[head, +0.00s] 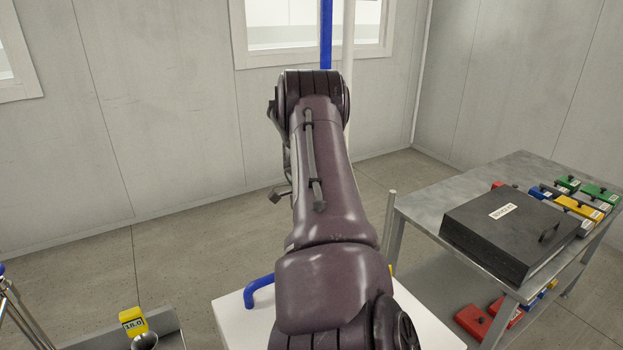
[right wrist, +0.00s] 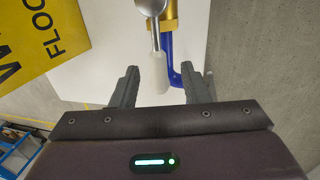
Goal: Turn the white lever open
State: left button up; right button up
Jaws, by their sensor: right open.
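The white lever (right wrist: 160,74) shows in the right wrist view as a pale, rounded handle on a metal stem, beside a brass fitting (right wrist: 170,22) and a blue pipe (right wrist: 178,72). My right gripper (right wrist: 162,70) is open, its two fingers on either side of the lever's end in the picture. Gaps show on both sides, and I see no contact. Whether the lever lies at finger depth I cannot tell. In the head view my arm covers the middle, hiding the lever and the right gripper. My left gripper is not in view.
A yellow sign (right wrist: 40,45) is close by on the left in the wrist view. In the head view, a metal table (head: 440,193) with a dark case (head: 505,240) and coloured blocks stands at right. A blue pipe (head: 326,35) rises behind my arm.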

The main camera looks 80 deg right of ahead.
jog(key=r, duration=0.3)
jog(key=r+b, duration=0.1)
jog(key=shift+w+d+r, duration=0.3)
jog(key=shift+w+r, duration=0.05)
jog(key=shift+r, duration=0.05)
